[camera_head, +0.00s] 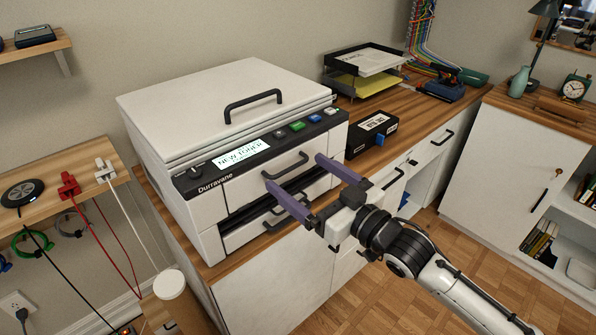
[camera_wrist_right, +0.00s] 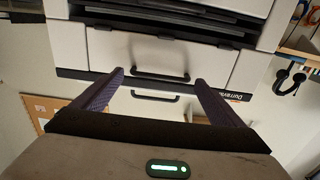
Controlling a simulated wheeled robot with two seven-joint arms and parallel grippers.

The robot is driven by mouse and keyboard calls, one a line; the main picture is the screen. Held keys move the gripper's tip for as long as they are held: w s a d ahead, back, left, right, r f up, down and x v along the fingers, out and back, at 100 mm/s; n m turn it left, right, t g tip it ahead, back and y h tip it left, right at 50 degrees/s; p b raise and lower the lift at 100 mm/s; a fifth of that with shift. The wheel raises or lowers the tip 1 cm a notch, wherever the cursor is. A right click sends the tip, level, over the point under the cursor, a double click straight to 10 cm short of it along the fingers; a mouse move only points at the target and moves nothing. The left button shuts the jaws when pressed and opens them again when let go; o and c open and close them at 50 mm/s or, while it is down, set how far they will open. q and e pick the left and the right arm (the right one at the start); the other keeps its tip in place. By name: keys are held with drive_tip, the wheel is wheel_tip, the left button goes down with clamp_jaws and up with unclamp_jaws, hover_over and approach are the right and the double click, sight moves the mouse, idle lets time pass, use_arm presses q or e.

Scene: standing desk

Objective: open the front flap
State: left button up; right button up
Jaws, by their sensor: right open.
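The white Durravane printer stands on the wooden-topped cabinet in the head view. Its front flap (camera_head: 240,190) is an upright white panel below the control strip, with a dark bar handle (camera_head: 287,166) near its top edge. The flap looks shut. My right gripper (camera_head: 294,170) is open in front of it, its purple fingers spread to either side of the handle and nothing between them. In the right wrist view, which shows the printer upside down, the flap (camera_wrist_right: 205,58) and its handle (camera_wrist_right: 160,76) appear between the fingers (camera_wrist_right: 157,82). Contact cannot be told. My left gripper is out of view.
Below the flap is a dark slot (camera_wrist_right: 165,18) with a lower white drawer (camera_head: 236,238). The lid (camera_head: 200,105) above has its own handle (camera_head: 252,103). A black label box (camera_head: 372,134) stands right of the printer. The floor in front is clear.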

drive_tip(key=shift+x, duration=0.95)
drive_tip(key=shift+c, duration=0.5)
